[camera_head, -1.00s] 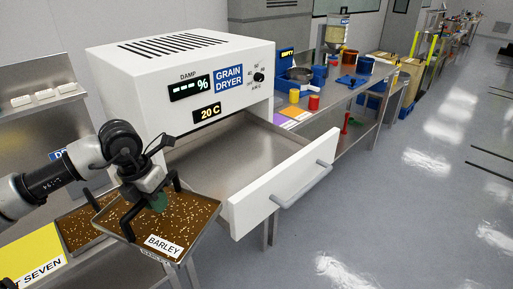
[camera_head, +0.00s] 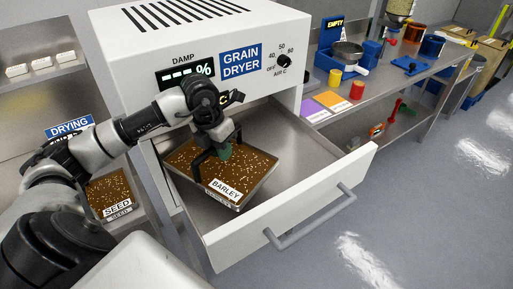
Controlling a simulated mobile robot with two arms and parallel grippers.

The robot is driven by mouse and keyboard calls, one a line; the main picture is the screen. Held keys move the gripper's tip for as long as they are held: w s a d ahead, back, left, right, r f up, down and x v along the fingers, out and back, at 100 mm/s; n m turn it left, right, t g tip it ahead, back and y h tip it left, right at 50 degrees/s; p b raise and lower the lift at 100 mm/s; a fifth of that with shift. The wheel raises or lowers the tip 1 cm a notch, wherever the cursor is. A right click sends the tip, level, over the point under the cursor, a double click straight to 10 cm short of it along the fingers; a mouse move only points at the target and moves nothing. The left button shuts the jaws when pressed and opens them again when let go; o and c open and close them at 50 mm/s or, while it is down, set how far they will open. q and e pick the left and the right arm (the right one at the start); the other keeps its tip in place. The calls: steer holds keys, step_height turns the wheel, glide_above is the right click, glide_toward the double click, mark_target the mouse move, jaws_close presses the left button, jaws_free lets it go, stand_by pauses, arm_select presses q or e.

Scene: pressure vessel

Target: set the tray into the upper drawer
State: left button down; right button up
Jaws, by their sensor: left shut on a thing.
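The tray (camera_head: 247,171) is shallow metal, filled with brown grain and labelled BARLEY. My left gripper (camera_head: 218,160) is shut on the tray and reaches over it from above. The tray is over or inside the left part of the open drawer (camera_head: 318,204); I cannot tell whether it touches the drawer floor. The drawer is pulled out from the white grain dryer (camera_head: 205,45), and its right part is empty. My right gripper is not in view.
A second grain tray labelled SEED (camera_head: 110,193) stands on the bench at left. Right of the dryer, a metal bench holds a yellow cup (camera_head: 334,77), a red cup (camera_head: 357,89), coloured cards (camera_head: 327,100) and a pan (camera_head: 347,52).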

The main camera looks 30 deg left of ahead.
mark_target(256, 152)
arm_select(q)
steer(key=w+d+f, duration=0.1)
steer(key=w, duration=0.1)
steer(key=w+f+p, duration=0.1)
steer(key=w, duration=0.1)
steer(key=w+d+f, duration=0.1)
steer(key=w, duration=0.1)
steer(key=shift+w+d+p, duration=0.2)
steer(key=shift+d+p, duration=0.15)
steer(key=shift+w+d+f, duration=0.1)
steer(key=shift+w+f, duration=0.25)
steer(key=shift+w+d+f+p, duration=0.25)
steer(key=shift+w+f+p, duration=0.15)
steer(key=shift+w, duration=0.2)
steer(key=shift+w+d+f+p, duration=0.25)
steer(key=shift+w+f, duration=0.25)
steer(key=shift+w, duration=0.05)
steer(key=shift+w+f, duration=0.2)
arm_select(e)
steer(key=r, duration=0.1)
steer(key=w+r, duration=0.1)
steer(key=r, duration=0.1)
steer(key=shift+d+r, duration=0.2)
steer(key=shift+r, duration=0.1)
arm_select(q)
steer(key=shift+s, duration=0.1)
